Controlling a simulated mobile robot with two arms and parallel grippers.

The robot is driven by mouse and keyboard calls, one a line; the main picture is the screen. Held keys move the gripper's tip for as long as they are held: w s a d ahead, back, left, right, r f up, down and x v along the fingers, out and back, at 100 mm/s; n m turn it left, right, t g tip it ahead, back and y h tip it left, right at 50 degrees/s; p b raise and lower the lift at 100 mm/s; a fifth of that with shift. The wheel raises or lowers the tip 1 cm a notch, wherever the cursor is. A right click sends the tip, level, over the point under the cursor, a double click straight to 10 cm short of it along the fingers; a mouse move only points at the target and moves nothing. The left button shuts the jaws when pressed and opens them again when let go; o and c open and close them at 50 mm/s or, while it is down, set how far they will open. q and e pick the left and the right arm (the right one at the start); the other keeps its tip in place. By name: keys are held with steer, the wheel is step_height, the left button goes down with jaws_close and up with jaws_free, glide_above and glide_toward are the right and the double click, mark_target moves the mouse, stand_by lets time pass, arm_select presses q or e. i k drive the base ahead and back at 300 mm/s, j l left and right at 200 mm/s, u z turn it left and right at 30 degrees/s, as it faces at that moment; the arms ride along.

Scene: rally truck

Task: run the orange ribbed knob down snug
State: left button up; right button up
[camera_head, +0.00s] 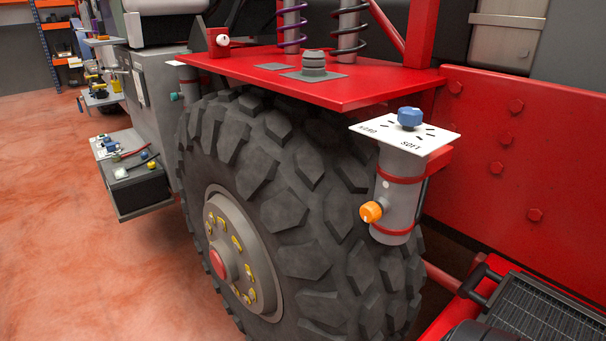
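The orange knob (372,212) sticks out to the left from the lower side of a grey cylinder (397,207) with red bands. It looks ribbed around its edge, with a paler end face. How far it is screwed in cannot be told. A blue knob (410,117) sits on the white plate (392,137) on top of the cylinder; the plate is marked "HARD" and "SOFT". Neither of my grippers shows in the head view.
A large black tyre (300,200) stands directly behind and left of the cylinder. A red shelf (290,85) lies above it, and a red bolted panel (520,150) is to the right. A black ribbed part (540,312) fills the lower right. Open floor (80,260) lies left.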

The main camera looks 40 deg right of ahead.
mark_target(370, 212)
steer(key=i, duration=2.05)
steer(key=i+z, duration=0.15)
steer(key=z, duration=0.25)
steer(key=i+z, duration=0.15)
steer(key=z, duration=0.25)
steer(key=i+j+z, duration=0.15)
steer(key=z, duration=0.25)
steer(key=i+j+z, duration=0.1)
steer(key=z, duration=0.3)
steer(key=j+z, duration=0.1)
steer(key=z, duration=2.2)
